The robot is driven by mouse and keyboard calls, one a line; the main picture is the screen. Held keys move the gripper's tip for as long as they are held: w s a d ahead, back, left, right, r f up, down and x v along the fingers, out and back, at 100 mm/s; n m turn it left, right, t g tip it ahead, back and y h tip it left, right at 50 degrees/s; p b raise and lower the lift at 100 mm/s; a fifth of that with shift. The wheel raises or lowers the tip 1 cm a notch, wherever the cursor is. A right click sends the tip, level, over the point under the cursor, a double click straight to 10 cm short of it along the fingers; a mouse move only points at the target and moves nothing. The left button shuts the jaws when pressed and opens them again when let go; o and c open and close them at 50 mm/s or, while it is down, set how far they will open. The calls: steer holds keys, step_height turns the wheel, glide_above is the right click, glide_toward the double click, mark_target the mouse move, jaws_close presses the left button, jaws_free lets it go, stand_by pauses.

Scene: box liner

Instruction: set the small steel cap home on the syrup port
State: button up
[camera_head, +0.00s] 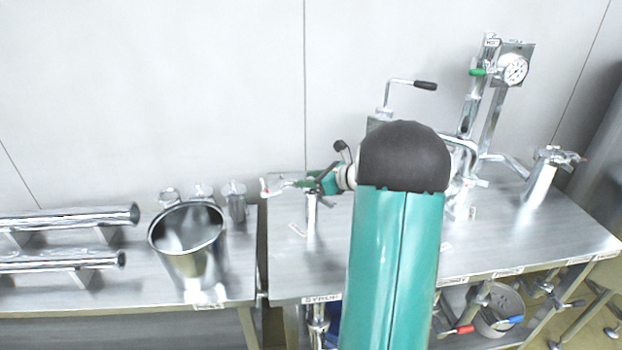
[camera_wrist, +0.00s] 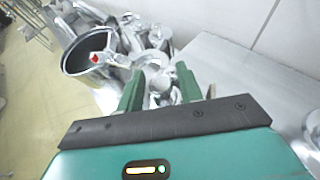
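A steel clamp lever with a red tip (camera_head: 265,188) sticks out left of the fingers; the red tip also shows in the wrist view (camera_wrist: 95,58). The seat on the port is hidden.
A steel bucket (camera_head: 187,240) stands on the left table, with several small steel pieces (camera_head: 235,200) behind it. A pressure gauge (camera_head: 513,69) and piping rise at the right. A second clamped port (camera_head: 545,178) stands far right. The wall is close behind.

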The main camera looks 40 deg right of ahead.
steer(key=shift+o, duration=0.9)
steer(key=v, duration=1.3)
steer(key=shift+s+r, duration=0.2)
steer(key=shift+s, duration=0.15)
steer(key=a+r+n+g+y, duration=0.25)
steer(key=a+n+g, duration=0.45)
steer(key=a+n, duration=1.3)
steer(key=s+a+n+h, duration=0.3)
steer(key=s+a+n, duration=0.3)
steer(key=a, duration=0.4)
steer(key=s+a+n+h, duration=0.3)
steer(key=s+a+n, duration=0.3)
steer(key=a, duration=0.4)
steer(key=shift+s+r+n, duration=0.3)
steer(key=shift+s+r, duration=0.05)
steer(key=shift+r, duration=0.05)
